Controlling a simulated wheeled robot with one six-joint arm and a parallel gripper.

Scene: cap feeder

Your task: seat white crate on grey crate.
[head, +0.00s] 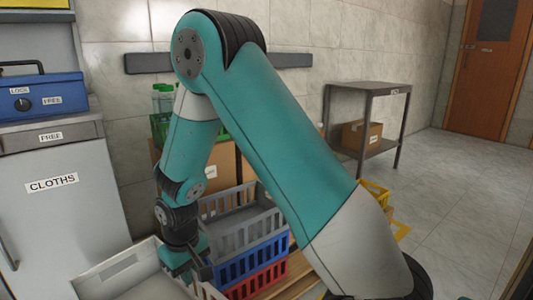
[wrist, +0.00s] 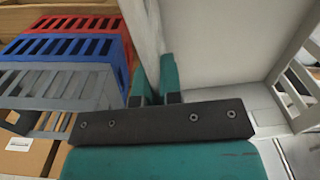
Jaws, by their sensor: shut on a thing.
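The white crate (head: 112,268) is at the lower left of the head view, in front of the cabinet, partly cut off by the frame. My gripper (head: 190,272) is shut on its right-hand wall. In the wrist view my gripper's teal fingers (wrist: 157,88) stand on either side of the white crate's wall (wrist: 215,45). The grey crate (head: 240,232) is the top of a stack, just right of the white crate, partly hidden behind my arm. It also shows at the left of the wrist view (wrist: 55,85), apart from my fingers.
Below the grey crate are a blue crate (head: 250,262) and a red crate (head: 262,282), on a wooden pallet (head: 290,278). A cabinet marked CLOTHS (head: 60,205) stands at the left. A metal side table (head: 370,90) stands behind right. Open floor lies right.

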